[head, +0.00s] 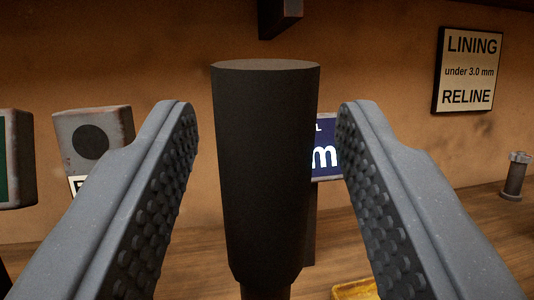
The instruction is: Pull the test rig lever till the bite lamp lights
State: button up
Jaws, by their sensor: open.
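A dark, upright, slightly tapered grip (266,165), which looks like the test rig lever's handle, stands in the middle of the head view. My gripper (266,120) is open, with one studded finger on each side of the handle and a gap showing on both sides. The handle's lower end narrows to a brownish shaft (265,291) at the bottom edge. A grey box with a dark round disc (91,142) stands behind on the left; it may be the bite lamp, and the disc looks unlit.
A blue sign (326,150) is partly hidden behind the handle. A "LINING under 3.0 mm RELINE" sign (468,71) hangs on the brown wall. A small metal cylinder (515,177) stands on the wooden surface (460,215) at right. A yellow object (355,290) shows at the bottom.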

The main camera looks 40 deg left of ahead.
jog(key=b+v, duration=0.6)
jog(key=v, duration=0.5)
jog(key=shift+f, duration=0.2)
jog(key=b, duration=0.3)
jog(key=shift+s+d+f, duration=0.15)
jog(key=shift+s+d, duration=0.05)
jog(key=shift+s, duration=0.05)
jog(key=b, duration=0.4)
jog(key=shift+s+d+f, duration=0.15)
jog(key=shift+s+d, duration=0.05)
jog(key=shift+s, duration=0.1)
jog(key=shift+s+d+b, duration=0.2)
jog(key=shift+s+b, duration=0.1)
jog(key=shift+b, duration=0.85)
jog(key=shift+s+d+b, duration=0.1)
jog(key=shift+b, duration=0.3)
